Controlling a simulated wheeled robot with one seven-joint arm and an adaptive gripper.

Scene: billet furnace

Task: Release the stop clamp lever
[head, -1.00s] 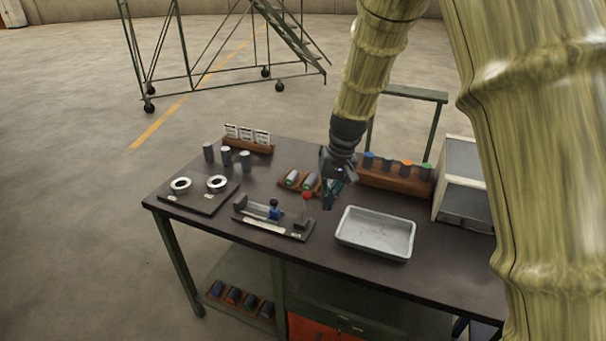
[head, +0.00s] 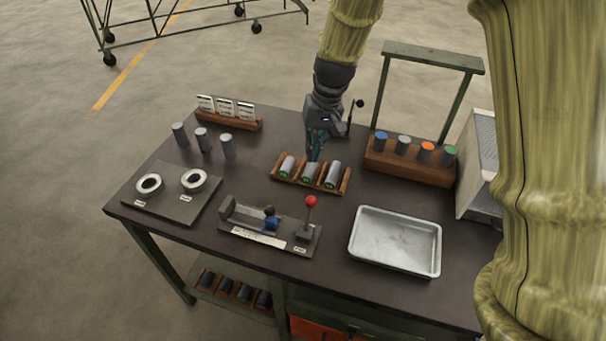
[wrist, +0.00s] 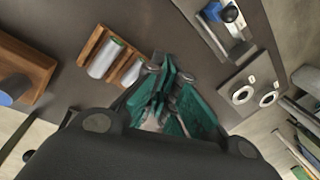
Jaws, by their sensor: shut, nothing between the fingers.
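The stop clamp fixture (head: 238,231) lies near the front edge of the bench, with a grey channel and a blue block with a dark knob (head: 270,217). A lever with a red ball top (head: 311,202) stands upright at its right end. In the wrist view part of the fixture with the blue, dark-knobbed block (wrist: 230,14) shows at the top; the red ball is not seen there. My gripper (head: 314,157) is shut and empty, above the billet rack behind the fixture, apart from the lever. Its green fingers (wrist: 163,100) are together in the wrist view.
A wooden rack (head: 283,180) with billets lies below my gripper. A metal tray (head: 395,241) is right of the lever. A plate with two rings (head: 168,206) is at left, a block with coloured-top cylinders (head: 410,162) at back right.

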